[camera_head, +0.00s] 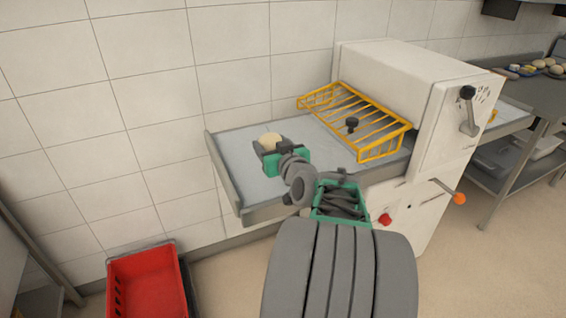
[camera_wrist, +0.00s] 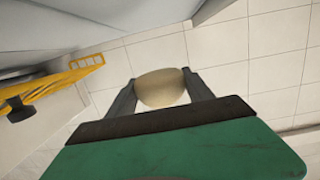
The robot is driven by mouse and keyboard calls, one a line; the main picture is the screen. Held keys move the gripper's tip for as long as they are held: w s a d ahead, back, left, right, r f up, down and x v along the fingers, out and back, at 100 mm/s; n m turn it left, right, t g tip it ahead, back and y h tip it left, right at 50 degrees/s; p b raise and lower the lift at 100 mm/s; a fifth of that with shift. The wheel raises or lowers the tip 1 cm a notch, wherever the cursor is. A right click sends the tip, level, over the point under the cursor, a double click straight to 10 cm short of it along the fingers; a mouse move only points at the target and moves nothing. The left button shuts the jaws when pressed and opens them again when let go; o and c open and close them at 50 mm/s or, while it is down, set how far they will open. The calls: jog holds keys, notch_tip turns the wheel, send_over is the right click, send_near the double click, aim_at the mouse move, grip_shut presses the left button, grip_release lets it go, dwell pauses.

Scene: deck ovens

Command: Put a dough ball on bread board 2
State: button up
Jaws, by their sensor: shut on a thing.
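A pale dough ball (camera_wrist: 162,88) is held between the two grey fingers of my gripper (camera_wrist: 165,92) in the wrist view. In the head view the dough ball (camera_head: 271,140) shows just beyond my green and grey gripper (camera_head: 268,147), over the tray-like bed (camera_head: 228,160) of a white machine. I cannot tell exactly how high it is above the bed. I cannot make out any bread board marked 2.
The white machine (camera_head: 385,75) has a yellow wire guard (camera_head: 385,132) to the right of my gripper. A steel table (camera_head: 530,95) with several dough pieces stands at the far right. A red crate (camera_head: 147,282) is on the floor at lower left. A tiled wall is behind.

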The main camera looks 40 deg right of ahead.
jog(key=d+f, duration=0.3)
jog(key=w+d+f, duration=0.1)
jog(key=d+f, duration=0.2)
jog(key=shift+w+d+f, duration=0.15)
jog(key=shift+d+f, duration=0.05)
jog(key=shift+f, duration=0.15)
jog(key=shift+f+b, duration=0.4)
jog(key=shift+f, duration=1.3)
jog(key=o, duration=1.3)
jog(key=shift+o, duration=0.2)
jog(key=shift+r, duration=0.15)
